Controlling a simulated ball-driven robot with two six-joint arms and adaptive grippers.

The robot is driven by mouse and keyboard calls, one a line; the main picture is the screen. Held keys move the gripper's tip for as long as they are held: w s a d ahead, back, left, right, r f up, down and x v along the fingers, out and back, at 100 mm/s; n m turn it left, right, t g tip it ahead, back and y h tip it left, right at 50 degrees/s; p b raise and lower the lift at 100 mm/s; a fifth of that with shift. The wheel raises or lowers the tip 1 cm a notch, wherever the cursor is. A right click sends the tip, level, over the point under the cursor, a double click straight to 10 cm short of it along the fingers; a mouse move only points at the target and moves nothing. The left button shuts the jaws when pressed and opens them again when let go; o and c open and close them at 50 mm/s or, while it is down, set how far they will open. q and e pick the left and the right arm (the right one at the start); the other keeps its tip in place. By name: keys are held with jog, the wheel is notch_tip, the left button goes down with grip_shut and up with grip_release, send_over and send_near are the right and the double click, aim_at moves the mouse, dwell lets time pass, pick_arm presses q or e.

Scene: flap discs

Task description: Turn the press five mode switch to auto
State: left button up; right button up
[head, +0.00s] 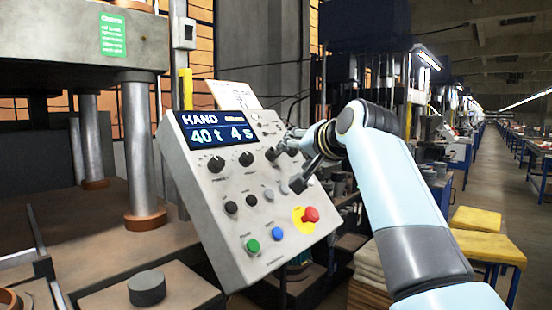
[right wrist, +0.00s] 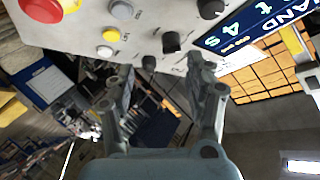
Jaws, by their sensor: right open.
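The press control panel (head: 225,195) is a tilted grey box, and its display (head: 218,130) reads HAND, 40 t, 4 s. Black rotary knobs (head: 246,159) sit in a row below the display; their labels are too small to read, so I cannot tell which is the mode switch. My right gripper (head: 290,165) is open at the panel's right side and hides part of its face. My left gripper is not in view.
A red emergency button (head: 311,214) on a yellow plate, a green button (head: 253,246) and a blue button (head: 278,234) are low on the panel. The press columns (head: 140,150) stand at left. Yellow-topped stools (head: 478,218) stand at right beside a clear aisle.

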aim_at(273, 153)
jog(key=x, duration=0.3)
jog(key=r+x, duration=0.1)
jog(key=x, duration=0.3)
jog(key=r+p+x, duration=0.1)
jog(key=x, duration=0.2)
jog(key=shift+w+a, duration=0.35)
jog(key=shift+w, duration=0.2)
grip_shut()
